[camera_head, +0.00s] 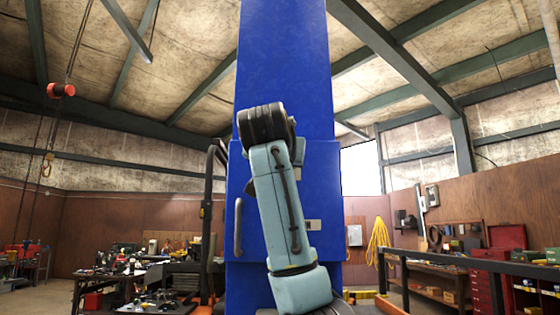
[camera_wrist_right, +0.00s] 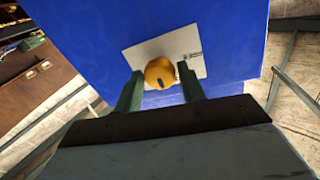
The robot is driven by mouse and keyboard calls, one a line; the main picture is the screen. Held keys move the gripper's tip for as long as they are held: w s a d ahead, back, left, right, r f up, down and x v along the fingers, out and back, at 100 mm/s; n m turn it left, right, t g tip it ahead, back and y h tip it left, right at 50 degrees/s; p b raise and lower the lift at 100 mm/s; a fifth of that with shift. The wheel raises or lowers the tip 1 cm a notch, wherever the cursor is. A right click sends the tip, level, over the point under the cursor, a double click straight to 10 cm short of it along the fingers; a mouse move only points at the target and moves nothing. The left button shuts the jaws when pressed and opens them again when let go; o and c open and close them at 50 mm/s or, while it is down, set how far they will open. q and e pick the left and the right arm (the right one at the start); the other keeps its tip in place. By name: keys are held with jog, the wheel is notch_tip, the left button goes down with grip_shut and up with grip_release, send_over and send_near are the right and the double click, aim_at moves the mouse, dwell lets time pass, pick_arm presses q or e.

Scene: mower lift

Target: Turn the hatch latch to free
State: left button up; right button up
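The latch shows in the right wrist view as a round yellow-orange knob (camera_wrist_right: 159,73) with a dark slot mark, on a pale plate (camera_wrist_right: 192,44) fixed to a blue face. My right gripper (camera_wrist_right: 160,72) has its two green fingers apart, one on each side of the knob. A narrow gap shows at each side; I cannot tell how deep the knob sits between the tips. In the head view the blue hatch panel (camera_head: 325,190) is on a tall blue column, and my arm in front hides its middle, the latch and the gripper. My left gripper is not in view.
A grey bar handle (camera_head: 238,228) is on the panel's left side. Cluttered workbenches (camera_head: 125,270) stand at the left, and a dark rail (camera_head: 460,262) with red drawers (camera_head: 480,290) at the right. An orange hook block (camera_head: 61,90) hangs at upper left.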

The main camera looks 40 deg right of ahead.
jog(key=c, duration=0.6)
jog(key=shift+n, duration=0.4)
jog(key=n+t, duration=0.1)
jog(key=n, duration=0.5)
jog(key=n+t, duration=0.1)
jog(key=n, duration=0.5)
jog(key=n+t+b, duration=0.1)
jog(key=n, duration=0.5)
jog(key=shift+f+n+y, duration=0.15)
jog(key=shift+n+y, duration=0.15)
jog(key=shift+y, duration=0.1)
jog(key=o, duration=1)
